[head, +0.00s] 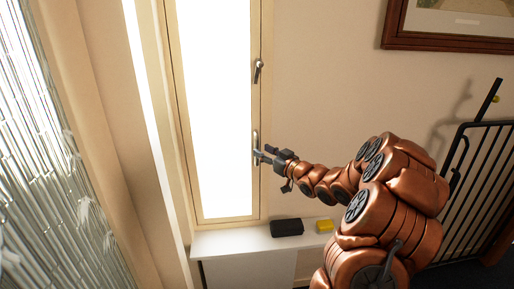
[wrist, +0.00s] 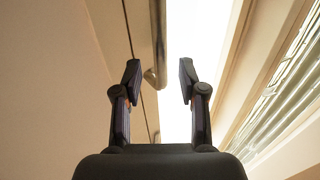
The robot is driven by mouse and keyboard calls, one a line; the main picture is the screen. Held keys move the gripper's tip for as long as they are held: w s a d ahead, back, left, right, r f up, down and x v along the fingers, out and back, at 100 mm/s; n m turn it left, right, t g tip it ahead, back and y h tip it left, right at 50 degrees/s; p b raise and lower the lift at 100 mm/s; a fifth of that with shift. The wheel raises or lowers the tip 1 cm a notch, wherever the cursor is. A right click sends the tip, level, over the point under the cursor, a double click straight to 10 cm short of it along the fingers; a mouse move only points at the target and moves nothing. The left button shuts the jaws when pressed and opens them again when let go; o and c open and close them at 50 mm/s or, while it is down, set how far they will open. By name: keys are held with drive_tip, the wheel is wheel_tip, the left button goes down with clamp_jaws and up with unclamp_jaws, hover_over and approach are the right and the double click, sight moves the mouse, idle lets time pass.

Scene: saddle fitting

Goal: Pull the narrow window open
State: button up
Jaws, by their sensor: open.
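The narrow window (head: 215,110) is a tall bright pane in a cream frame and looks closed in the head view. A small lever handle (head: 258,70) sits on its right stile. A vertical metal pull bar (head: 255,138) is lower on the same stile. My gripper (head: 259,156) is at the lower part of this bar, coming from the right. In the wrist view my gripper (wrist: 160,76) is open. The bar (wrist: 158,38) shows between its fingers, its curved end near the left fingertip. Contact cannot be told.
A white sill (head: 235,242) below the window holds a black box (head: 286,228) and a yellow block (head: 324,226). A framed picture (head: 450,28) and black railing (head: 480,185) are at the right.

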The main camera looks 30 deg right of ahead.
sight(257, 162)
drive_tip(key=shift+w+a+p, duration=0.15)
drive_tip(key=shift+w+a, duration=0.05)
drive_tip(key=shift+w, duration=0.8)
drive_tip(key=shift+w+a+p, duration=0.15)
drive_tip(key=shift+w, duration=0.85)
drive_tip(key=shift+c, duration=0.3)
clamp_jaws()
